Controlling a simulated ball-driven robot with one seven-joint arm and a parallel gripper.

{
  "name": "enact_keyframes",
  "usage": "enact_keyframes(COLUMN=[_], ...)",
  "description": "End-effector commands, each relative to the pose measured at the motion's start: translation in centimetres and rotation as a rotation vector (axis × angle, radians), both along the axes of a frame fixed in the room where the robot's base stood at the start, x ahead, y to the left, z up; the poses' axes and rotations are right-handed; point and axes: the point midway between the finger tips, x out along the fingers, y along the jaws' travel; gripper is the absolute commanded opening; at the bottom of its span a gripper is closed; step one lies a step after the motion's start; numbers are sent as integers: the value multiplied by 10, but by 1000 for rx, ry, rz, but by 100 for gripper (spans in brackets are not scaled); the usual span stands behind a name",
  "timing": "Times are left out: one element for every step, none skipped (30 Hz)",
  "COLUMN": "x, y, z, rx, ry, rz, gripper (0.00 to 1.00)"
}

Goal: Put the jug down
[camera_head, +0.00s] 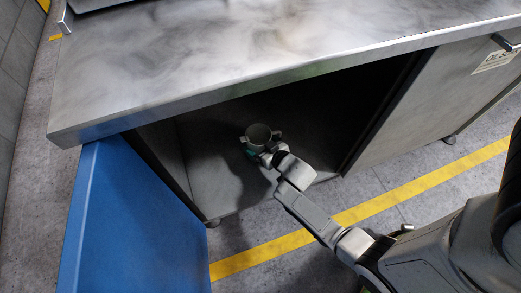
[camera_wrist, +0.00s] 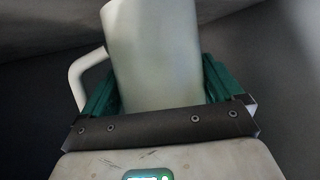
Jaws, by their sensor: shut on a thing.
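The jug (camera_head: 258,133) is pale grey-white and round, with its open top facing up in the head view. It is inside the open cabinet (camera_head: 222,186) under the worktop. In the wrist view the jug (camera_wrist: 155,55) stands between the green fingers, with its handle (camera_wrist: 84,78) on the left side. My gripper (camera_head: 262,148) reaches in from the front right and is shut on the jug's body. The wrist view shows my gripper (camera_wrist: 160,92) with a finger on each side of it. The jug's base is hidden, so I cannot tell whether it touches the cabinet floor.
A blue door (camera_head: 135,225) stands open at the left of the cabinet. The steel worktop (camera_head: 220,50) overhangs the opening. A closed cabinet front (camera_head: 430,100) is on the right. The cabinet floor around the jug looks clear. A yellow line (camera_head: 420,186) crosses the floor outside.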

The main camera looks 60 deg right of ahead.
Motion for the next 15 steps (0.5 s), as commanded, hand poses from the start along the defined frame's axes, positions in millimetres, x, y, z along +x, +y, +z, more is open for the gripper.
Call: enact_keyframes(x=[-1,-1,-1,-1,-1,-1,-1,-1,-1,-1,-1,-1,-1,-1,-1], y=[0,0,0,0,0,0,0,0,0,0,0,0,0,0,0], z=[-13,-17,-22,-25,-27,-29,-29,-29,-28,-27,-27,-27,-27,-27,-28], rx=[1,1,0,1,0,0,0,0,0,0,0,0,0,0,0], ry=[2,2,2,2,1,1,1,1,1,1,1,1,1,1,1], rz=[-1,-1,-1,0,0,0,0,0,0,0,0,0,0,0,0], gripper=[53,53,53,53,53,53,53,53,53,53,53,53,53,53,53])
